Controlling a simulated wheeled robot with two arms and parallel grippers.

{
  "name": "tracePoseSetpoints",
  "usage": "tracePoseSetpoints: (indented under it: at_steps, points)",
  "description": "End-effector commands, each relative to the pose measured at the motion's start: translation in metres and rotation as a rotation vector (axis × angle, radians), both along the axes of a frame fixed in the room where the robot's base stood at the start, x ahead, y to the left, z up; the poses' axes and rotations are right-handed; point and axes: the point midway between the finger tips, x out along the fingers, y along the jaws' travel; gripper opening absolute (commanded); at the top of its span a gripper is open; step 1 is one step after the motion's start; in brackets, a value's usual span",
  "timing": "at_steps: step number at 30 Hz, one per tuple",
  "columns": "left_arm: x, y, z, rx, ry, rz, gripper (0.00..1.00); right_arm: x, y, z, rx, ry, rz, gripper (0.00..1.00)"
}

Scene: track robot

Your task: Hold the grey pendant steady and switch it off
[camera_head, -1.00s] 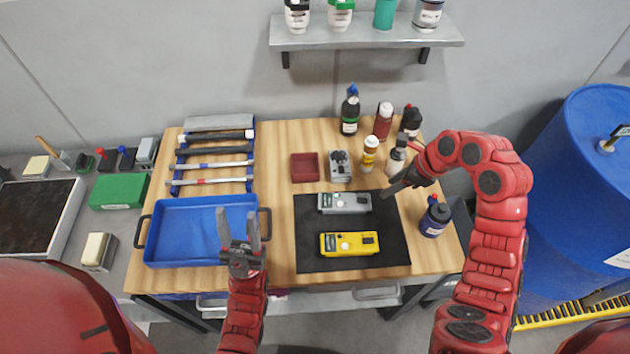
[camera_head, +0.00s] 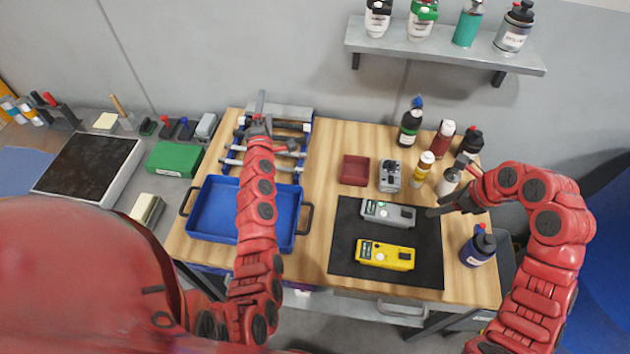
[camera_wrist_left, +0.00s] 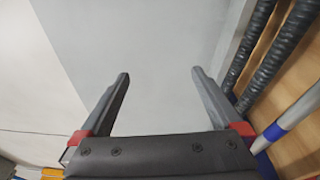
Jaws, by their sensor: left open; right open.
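The grey pendant (camera_head: 388,212) lies on the black mat (camera_head: 345,240), above the yellow pendant (camera_head: 385,255). A small green spot shows near its left end. My right gripper (camera_head: 438,211) is open just off the grey pendant's right end; whether it touches cannot be told. My left gripper (camera_head: 262,112) is open and empty over the tool rack at the back left, far from the pendants. In the left wrist view its two fingers (camera_wrist_left: 158,85) stand apart with only grey wall between them.
A blue tray (camera_head: 215,238) stands at the table's left. A red tray (camera_head: 354,170) and a small grey device (camera_head: 390,175) sit behind the mat. Several bottles stand at the back right, and a dark blue bottle (camera_head: 478,246) stands right of the mat. A shelf (camera_head: 450,52) hangs above.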

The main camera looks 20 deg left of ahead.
Motion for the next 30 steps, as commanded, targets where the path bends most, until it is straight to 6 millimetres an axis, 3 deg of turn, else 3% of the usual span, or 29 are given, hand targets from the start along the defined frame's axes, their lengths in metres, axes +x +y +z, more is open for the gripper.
tracePoseSetpoints:
  at_steps: [2, 6, 10, 15, 18, 24, 30]
  points:
    - [0.021, -0.012, 0.000, -0.145, 0.022, -0.118, 1.00, 0.000, 0.000, 0.000, 0.000, 0.000, 0.000, 0.50]
    - [0.045, -0.060, -0.019, -0.374, 0.147, -0.371, 1.00, 0.000, 0.000, 0.000, 0.000, 0.000, 0.000, 0.50]
    - [0.040, -0.113, -0.054, -0.552, 0.353, -0.606, 1.00, 0.000, 0.000, 0.000, 0.000, 0.000, 0.000, 0.50]
    - [-0.010, -0.166, -0.095, -0.771, 0.682, -0.871, 1.00, 0.000, 0.000, 0.000, 0.000, 0.000, 0.000, 0.50]
    - [-0.050, -0.183, -0.101, -0.889, 0.853, -0.996, 1.00, 0.000, 0.000, 0.000, 0.000, 0.000, 0.000, 0.50]
    - [-0.110, -0.193, -0.090, -1.051, 1.075, -1.154, 1.00, 0.000, 0.000, 0.000, 0.000, 0.000, 0.000, 0.50]
    - [-0.130, -0.199, -0.084, -1.105, 1.145, -1.207, 1.00, 0.000, 0.000, 0.000, 0.000, 0.000, 0.000, 0.50]
